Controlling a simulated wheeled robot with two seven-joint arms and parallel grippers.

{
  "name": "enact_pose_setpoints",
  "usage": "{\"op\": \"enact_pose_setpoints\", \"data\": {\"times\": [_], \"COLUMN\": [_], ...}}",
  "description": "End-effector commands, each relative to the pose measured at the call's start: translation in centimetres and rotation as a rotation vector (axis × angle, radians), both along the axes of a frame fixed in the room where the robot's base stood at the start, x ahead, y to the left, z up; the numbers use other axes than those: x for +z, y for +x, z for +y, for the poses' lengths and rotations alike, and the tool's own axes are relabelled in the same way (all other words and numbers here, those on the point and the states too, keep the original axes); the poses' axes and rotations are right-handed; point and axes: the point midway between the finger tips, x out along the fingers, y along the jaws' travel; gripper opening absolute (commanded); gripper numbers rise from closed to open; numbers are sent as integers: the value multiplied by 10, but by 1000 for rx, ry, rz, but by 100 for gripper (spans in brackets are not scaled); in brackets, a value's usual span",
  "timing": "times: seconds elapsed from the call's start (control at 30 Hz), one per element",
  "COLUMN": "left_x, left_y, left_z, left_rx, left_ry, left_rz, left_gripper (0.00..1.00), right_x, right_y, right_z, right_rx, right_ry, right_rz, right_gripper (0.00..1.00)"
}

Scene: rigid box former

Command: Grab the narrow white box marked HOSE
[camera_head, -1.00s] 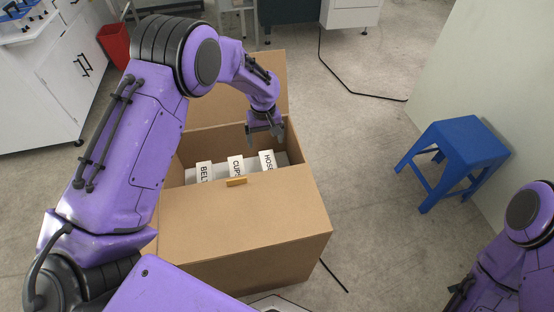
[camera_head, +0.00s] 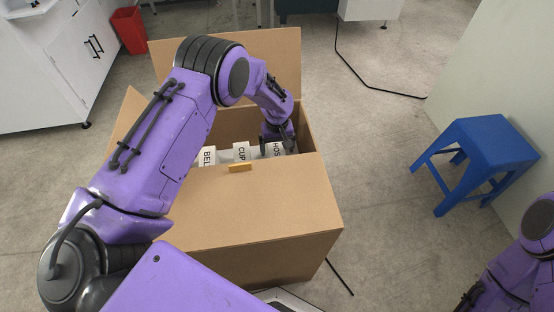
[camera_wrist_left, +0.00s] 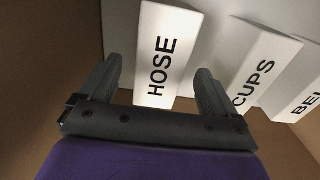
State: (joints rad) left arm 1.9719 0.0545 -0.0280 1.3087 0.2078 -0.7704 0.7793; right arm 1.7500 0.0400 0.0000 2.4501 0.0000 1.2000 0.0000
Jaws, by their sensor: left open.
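The narrow white box marked HOSE (camera_head: 275,149) stands in the large cardboard box (camera_head: 253,208), at the right end of a row of white boxes. It also shows in the left wrist view (camera_wrist_left: 165,50), upper middle, with its label facing the camera. My left gripper (camera_head: 278,149) is down inside the cardboard box at the HOSE box. In the left wrist view its open fingers (camera_wrist_left: 157,82) lie to either side of the HOSE box's lower part, with gaps visible. Part of the HOSE box is hidden by the gripper in the head view. My right gripper is not clearly visible.
White boxes marked CUPS (camera_head: 241,152) and BELT (camera_head: 208,156) stand left of the HOSE box. The carton's walls and raised rear flap (camera_head: 230,55) surround the gripper. A blue stool (camera_head: 478,145) stands right, with clear floor between.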

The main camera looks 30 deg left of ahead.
Motion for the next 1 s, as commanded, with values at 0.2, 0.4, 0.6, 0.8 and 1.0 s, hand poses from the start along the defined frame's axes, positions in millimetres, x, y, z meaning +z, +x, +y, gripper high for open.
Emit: {"op": "enact_pose_setpoints", "data": {"times": [0.2,0.4,0.6,0.8,1.0], "left_x": [-28,-28,-28,-28,2], "left_y": [0,0,0,0,1], "left_z": [1,0,0,0,0], "left_rx": [0,0,0,0,0], "left_ry": [1,1,1,1,0], "left_rz": [-1,-1,-1,-1,-5], "left_gripper": [92,88,28,28,28], "right_x": [-3,-2,-2,-2,2], "right_y": [0,0,0,0,0], "right_z": [0,0,0,0,0], "right_rx": [0,0,0,0,0], "right_ry": [0,0,0,0,0], "right_rz": [0,0,0,0,0], "right_gripper": [43,43,43,43,43]}}
